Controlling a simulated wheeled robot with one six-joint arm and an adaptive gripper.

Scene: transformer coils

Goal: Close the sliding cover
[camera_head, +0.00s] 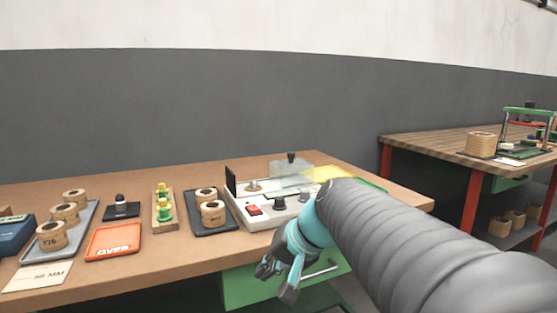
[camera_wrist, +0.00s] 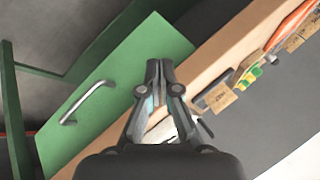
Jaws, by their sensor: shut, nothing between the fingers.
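A white machine (camera_head: 268,205) with a red switch and black knobs stands on the wooden table. Its clear sliding cover (camera_head: 290,172) with a black knob (camera_head: 291,157) sits at the right part of the machine. The spindle (camera_head: 253,187) to its left is uncovered, beside a black upright plate (camera_head: 231,180). My gripper (camera_head: 277,280) hangs in front of the table edge, below the machine and apart from it. In the wrist view my gripper (camera_wrist: 158,66) is shut and empty, with a green drawer front behind it. The machine is mostly hidden there behind the fingers.
The green drawer (camera_head: 285,283) with a metal handle is under the table front. Left of the machine are a dark tray (camera_head: 212,222) with coils, a wooden peg rack (camera_head: 165,220), and an orange tray (camera_head: 113,251). A second table (camera_head: 450,141) stands at right.

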